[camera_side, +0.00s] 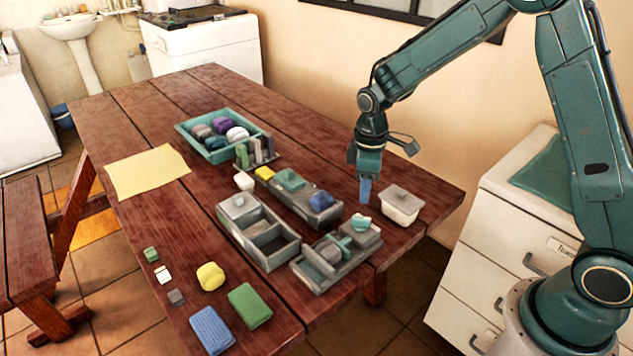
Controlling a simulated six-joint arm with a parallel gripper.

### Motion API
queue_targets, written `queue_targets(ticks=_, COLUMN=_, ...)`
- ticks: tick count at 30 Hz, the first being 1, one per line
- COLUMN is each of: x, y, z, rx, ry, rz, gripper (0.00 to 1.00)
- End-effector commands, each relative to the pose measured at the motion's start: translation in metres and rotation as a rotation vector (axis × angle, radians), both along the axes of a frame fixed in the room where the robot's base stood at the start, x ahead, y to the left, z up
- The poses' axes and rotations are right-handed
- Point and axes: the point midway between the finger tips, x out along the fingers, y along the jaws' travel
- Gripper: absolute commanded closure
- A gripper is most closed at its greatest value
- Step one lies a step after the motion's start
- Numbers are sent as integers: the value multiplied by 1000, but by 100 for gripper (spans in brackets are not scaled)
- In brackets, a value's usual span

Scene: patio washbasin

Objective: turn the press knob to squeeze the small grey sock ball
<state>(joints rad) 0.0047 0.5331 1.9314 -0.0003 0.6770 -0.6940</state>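The press (309,274) is a low grey frame near the table's right edge, with teal parts across its middle. A rounded teal knob (361,222) with a paler underside shows at its far right end. A small grey ball (329,252), which looks like the sock ball, sits in the press beside the teal part. I cannot tell how tightly it is held. My gripper (365,192) points down above and just behind the knob, apart from it. Its blue fingertips overlap from this side, so their opening is hidden. Nothing shows held in it.
A grey divided box (290,246) and a tray with a blue ball (321,201) crowd the press's left. A teal crate (184,128) of balls stands farther back. Sponges and a yellow cloth (147,171) lie left.

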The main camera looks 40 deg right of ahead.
Motion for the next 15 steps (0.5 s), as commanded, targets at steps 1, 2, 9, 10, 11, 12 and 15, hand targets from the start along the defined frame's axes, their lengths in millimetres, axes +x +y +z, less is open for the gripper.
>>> queue_targets(ticks=1, x=-1, y=0, z=-9, rx=1, ry=6, rz=0, gripper=64)
queue_targets(ticks=2, x=-1, y=0, z=-14, rx=0, ry=4, rz=0, gripper=64)
queue_targets(ticks=9, x=-1, y=0, z=-50, rx=0, ry=4, rz=-1, gripper=64)
queue_targets(ticks=10, x=-1, y=0, z=-54, rx=0, ry=4, rz=-1, gripper=64)
queue_targets(ticks=11, x=-1, y=0, z=-58, rx=0, ry=4, rz=-1, gripper=64)
queue_targets(ticks=12, x=-1, y=0, z=-63, rx=0, ry=4, rz=-1, gripper=64)
queue_targets(ticks=15, x=-1, y=0, z=-73, rx=0, ry=3, rz=-1, gripper=64)
